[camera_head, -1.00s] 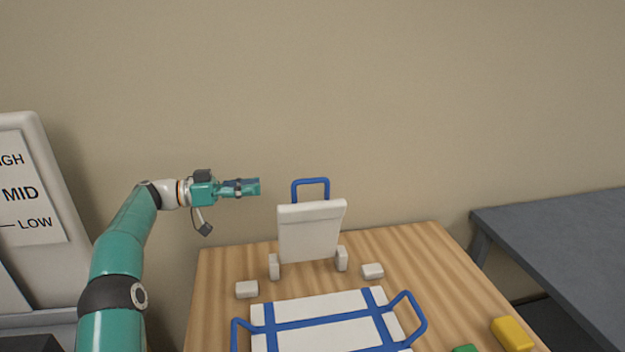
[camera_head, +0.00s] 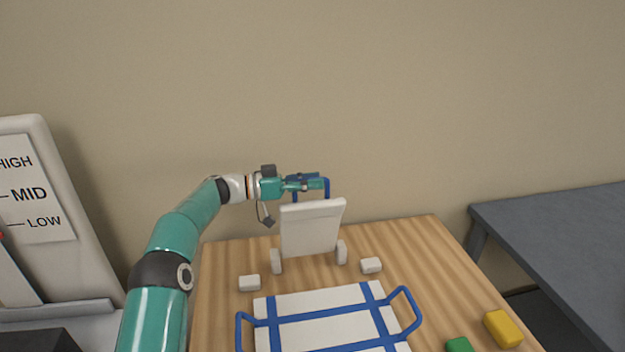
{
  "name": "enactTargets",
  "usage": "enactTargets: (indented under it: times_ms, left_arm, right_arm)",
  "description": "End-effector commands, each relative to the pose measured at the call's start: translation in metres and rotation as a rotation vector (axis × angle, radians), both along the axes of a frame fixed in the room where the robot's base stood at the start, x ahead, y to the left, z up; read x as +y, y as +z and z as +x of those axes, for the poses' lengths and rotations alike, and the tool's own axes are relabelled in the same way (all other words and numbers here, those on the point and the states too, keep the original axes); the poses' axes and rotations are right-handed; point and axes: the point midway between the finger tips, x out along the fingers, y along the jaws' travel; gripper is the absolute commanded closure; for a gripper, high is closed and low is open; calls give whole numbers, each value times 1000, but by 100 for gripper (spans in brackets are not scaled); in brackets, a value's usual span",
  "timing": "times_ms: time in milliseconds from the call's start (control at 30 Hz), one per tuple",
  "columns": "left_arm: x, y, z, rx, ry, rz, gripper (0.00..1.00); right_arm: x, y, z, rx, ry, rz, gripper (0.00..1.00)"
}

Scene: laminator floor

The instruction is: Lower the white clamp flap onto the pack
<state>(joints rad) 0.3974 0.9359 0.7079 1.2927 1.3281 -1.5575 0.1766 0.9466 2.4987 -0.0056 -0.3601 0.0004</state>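The white clamp flap (camera_head: 310,232) stands upright, tilted slightly back, between two white hinge posts at the back of the wooden table. A blue loop handle (camera_head: 327,192) rises from its top edge. The white pack (camera_head: 297,302) with blue straps and side handles lies flat on the table in front of the flap. My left gripper (camera_head: 312,184) comes in from the left and overlaps the top of the blue handle. I cannot tell whether it touches the handle or how far its fingers are apart. My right gripper is not in view.
The wooden table (camera_head: 400,243) has small white blocks (camera_head: 371,265) (camera_head: 249,283) behind the pack. A yellow block (camera_head: 502,328) and a green block (camera_head: 459,345) lie at front right. A grey table (camera_head: 560,235) stands right. A HIGH/MID/LOW panel (camera_head: 35,190) stands left.

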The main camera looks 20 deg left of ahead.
Motion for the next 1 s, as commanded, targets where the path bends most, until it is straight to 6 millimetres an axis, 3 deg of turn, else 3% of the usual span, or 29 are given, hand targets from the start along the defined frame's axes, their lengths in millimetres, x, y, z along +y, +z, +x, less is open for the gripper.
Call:
enactTargets:
  times_ms: [133, 400, 767, 1000]
  left_arm:
    - [0, 0, 0, 0, 0, 0, 61]
    - [0, 0, 0, 0, 0, 0, 100]
    - [-2, 0, 1, -1, 1, 0, 100]
    - [-3, -5, -2, -13, 0, 8, 100]
  right_arm:
    - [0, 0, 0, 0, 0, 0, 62]
    - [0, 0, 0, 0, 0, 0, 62]
    - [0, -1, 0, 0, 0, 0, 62]
    - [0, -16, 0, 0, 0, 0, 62]
